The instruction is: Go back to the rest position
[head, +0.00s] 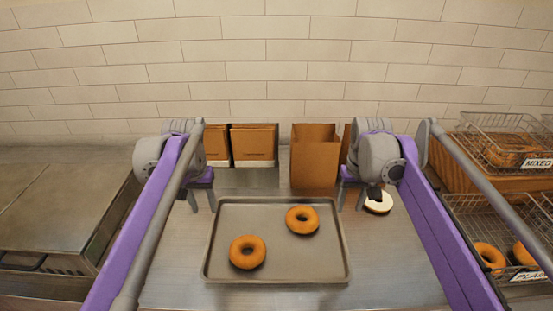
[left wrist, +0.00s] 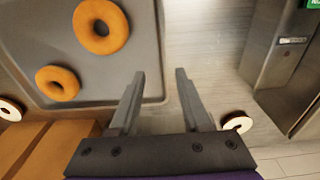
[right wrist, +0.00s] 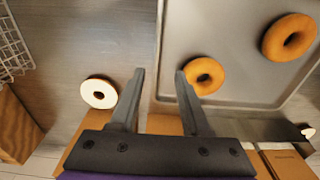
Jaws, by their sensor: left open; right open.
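My left gripper (head: 202,205) is open and empty by the left edge of the tray; its two fingers also show in the left wrist view (left wrist: 159,76). My right gripper (head: 351,203) is open and empty by the tray's right edge; its spread fingers show in the right wrist view (right wrist: 159,74). Between them lies a grey metal tray (head: 275,271). It holds one brown bagel (head: 262,252) at front left and another (head: 290,219) at back right. In the right wrist view a finger overlaps the edge of the back-right bagel (right wrist: 213,80); contact cannot be told.
A white-faced ring (head: 379,208) lies by my right gripper; another (left wrist: 237,128) lies by my left. Brown paper bags (head: 314,160) stand behind the tray. Wire baskets of bagels (head: 480,205) are at right, a grey metal appliance (head: 50,205) at left. Counter in front of the tray is clear.

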